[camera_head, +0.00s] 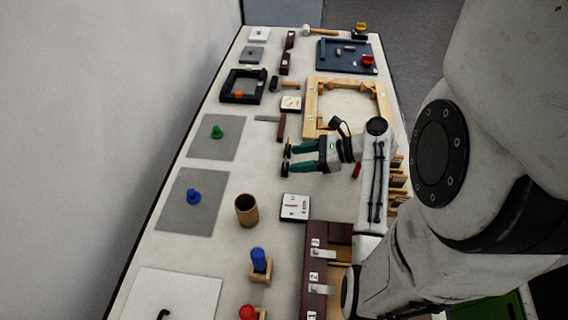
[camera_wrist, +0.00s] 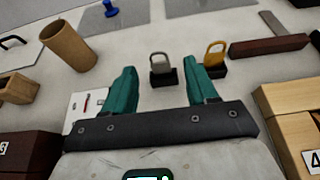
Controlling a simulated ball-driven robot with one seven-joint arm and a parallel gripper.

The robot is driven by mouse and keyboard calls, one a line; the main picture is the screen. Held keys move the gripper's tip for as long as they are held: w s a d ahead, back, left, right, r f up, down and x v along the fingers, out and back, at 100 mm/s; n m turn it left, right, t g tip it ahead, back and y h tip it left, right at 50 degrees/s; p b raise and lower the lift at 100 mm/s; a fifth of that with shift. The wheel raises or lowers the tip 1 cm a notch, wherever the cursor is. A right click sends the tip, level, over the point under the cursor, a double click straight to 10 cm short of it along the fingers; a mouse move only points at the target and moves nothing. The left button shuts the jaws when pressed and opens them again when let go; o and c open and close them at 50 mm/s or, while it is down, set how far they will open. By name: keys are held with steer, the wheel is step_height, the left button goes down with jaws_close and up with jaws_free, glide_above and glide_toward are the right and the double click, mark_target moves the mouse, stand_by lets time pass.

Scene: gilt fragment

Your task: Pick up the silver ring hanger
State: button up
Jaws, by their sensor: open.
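The silver ring hanger (camera_wrist: 160,65) is a grey padlock-like loop on a small black block. In the wrist view it stands upright on the pale table, between and beyond the teal fingertips of my gripper (camera_wrist: 159,72). A gold ring hanger (camera_wrist: 215,55) on a similar black block stands to its right, its base partly hidden behind my right finger. In the head view my gripper (camera_head: 289,159) is low over the middle of the table, open and empty. The silver hanger is too small or hidden to make out clearly there.
A brown cup (camera_head: 246,211) and a white meter-like box (camera_head: 295,207) stand nearer. A dark red bar (camera_wrist: 269,46) lies right of the gold hanger. A wooden frame (camera_head: 311,110) stands beyond my gripper. Grey mats (camera_head: 210,150) lie to the left.

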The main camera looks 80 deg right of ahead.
mark_target(279, 171)
steer(key=shift+f+p+x, duration=0.15)
steer(key=shift+x, duration=1.55)
steer(key=shift+f+p+x, duration=0.15)
steer(key=shift+f+x, duration=0.05)
steer(key=shift+x, duration=1.55)
steer(key=shift+s, duration=0.2)
steer(key=shift+c, duration=0.2)
steer(key=c, duration=1)
steer(key=shift+r, duration=0.15)
